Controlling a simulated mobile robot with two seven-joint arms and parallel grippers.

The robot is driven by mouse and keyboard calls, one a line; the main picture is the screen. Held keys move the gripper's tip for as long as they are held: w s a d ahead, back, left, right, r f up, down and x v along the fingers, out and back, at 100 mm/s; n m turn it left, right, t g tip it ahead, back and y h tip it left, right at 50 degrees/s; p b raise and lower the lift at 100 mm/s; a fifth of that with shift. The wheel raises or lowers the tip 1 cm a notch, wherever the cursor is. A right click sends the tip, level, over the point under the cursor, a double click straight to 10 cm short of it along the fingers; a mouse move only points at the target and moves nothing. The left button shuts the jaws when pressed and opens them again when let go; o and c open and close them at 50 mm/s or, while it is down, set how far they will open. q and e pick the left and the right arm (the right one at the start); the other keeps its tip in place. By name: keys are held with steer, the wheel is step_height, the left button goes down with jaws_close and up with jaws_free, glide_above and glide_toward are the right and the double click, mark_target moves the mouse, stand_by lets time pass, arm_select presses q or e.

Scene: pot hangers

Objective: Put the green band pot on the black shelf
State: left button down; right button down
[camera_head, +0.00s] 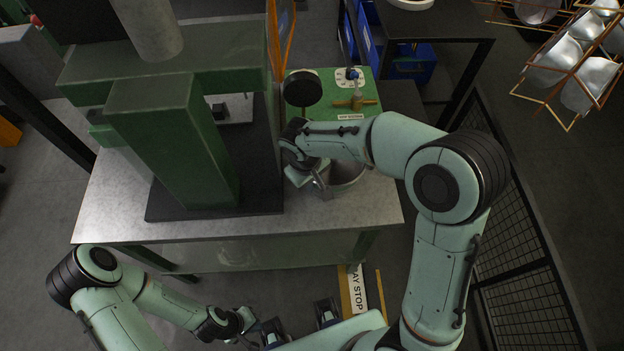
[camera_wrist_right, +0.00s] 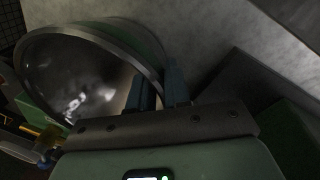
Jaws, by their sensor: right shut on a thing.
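The pot (camera_head: 347,176) is a grey metal vessel at the front right of the machine table. In the right wrist view its round open mouth faces the camera and a greenish band (camera_wrist_right: 140,38) shows behind the rim. My right gripper (camera_head: 319,183) is shut on the pot's near left wall; its fingers also show at the rim in the right wrist view (camera_wrist_right: 162,88). The arm hides part of the pot. A black shelf-like top (camera_head: 455,24) stands at the upper right. My left gripper (camera_head: 250,326) is low in the head view, away from the pot; its jaws are unclear.
A green press (camera_head: 170,130) fills the table's left side. A green panel (camera_head: 325,88) with a tap stands behind the pot. Blue crates (camera_head: 412,65) sit below the black top. An orange wire rack (camera_head: 545,85) with silvery pots is at the upper right. A mesh fence (camera_head: 510,220) runs along the right.

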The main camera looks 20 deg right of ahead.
steer(key=shift+r, duration=0.1)
steer(key=c, duration=1.1)
jaws_free()
